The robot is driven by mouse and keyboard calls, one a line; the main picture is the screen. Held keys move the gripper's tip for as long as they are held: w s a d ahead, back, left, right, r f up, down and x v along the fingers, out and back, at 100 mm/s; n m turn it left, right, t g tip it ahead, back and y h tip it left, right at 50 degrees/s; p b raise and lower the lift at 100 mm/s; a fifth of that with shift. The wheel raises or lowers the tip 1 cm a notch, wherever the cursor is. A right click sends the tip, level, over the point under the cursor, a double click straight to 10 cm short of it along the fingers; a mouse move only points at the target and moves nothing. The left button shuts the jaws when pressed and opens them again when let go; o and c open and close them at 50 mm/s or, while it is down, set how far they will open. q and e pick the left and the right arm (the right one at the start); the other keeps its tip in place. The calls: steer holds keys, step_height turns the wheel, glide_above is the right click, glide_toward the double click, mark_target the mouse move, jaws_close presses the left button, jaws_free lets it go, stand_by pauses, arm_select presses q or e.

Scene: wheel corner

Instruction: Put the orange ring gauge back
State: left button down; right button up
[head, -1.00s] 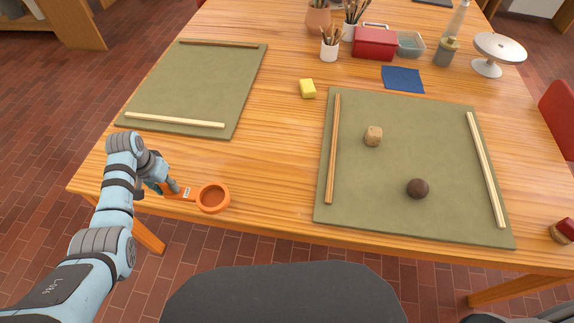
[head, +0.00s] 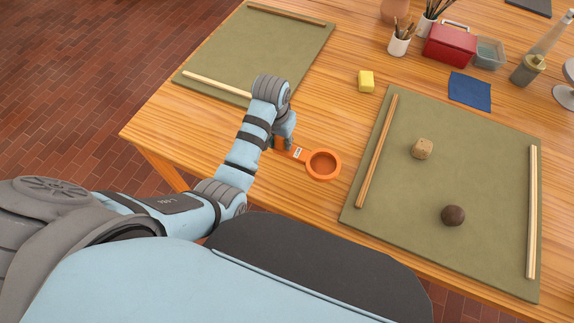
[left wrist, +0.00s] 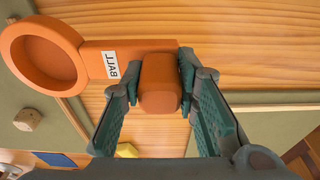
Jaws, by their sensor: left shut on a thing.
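The orange ring gauge (head: 323,164) has a round ring and a flat handle with a white label. In the left wrist view the gauge (left wrist: 40,55) shows the label reading "BALL", upside down. My left gripper (head: 281,143) is shut on the thick end of its handle; in the left wrist view the fingers (left wrist: 160,78) sit on both sides of that block. The ring points right, towards the right mat, near the table's front edge. I cannot tell how far the gauge is above the table. My right gripper is out of view.
The left green mat (head: 262,50) holds two strips. A yellow block (head: 366,81), blue cloth (head: 470,91) and red box (head: 450,44) stand farther back.

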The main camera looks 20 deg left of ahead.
arm_select(q)
step_height(320, 180, down, 13)
steer(key=b, duration=0.3)
steer(key=shift+a+r, duration=0.1)
steer(key=shift+r, duration=0.05)
steer(key=shift+f, duration=0.2)
steer(key=c, duration=1.2)
jaws_free()
steer(key=shift+c, duration=0.2)
steer(key=shift+r, duration=0.1)
steer(key=r+p, duration=0.1)
steer(key=r, duration=0.3)
steer(key=s+r+p, duration=0.1)
steer(key=r, duration=0.3)
steer(key=r+p, duration=0.2)
steer(key=r, duration=0.2)
steer(key=shift+s+a+r, duration=0.1)
steer(key=shift+s, duration=0.3)
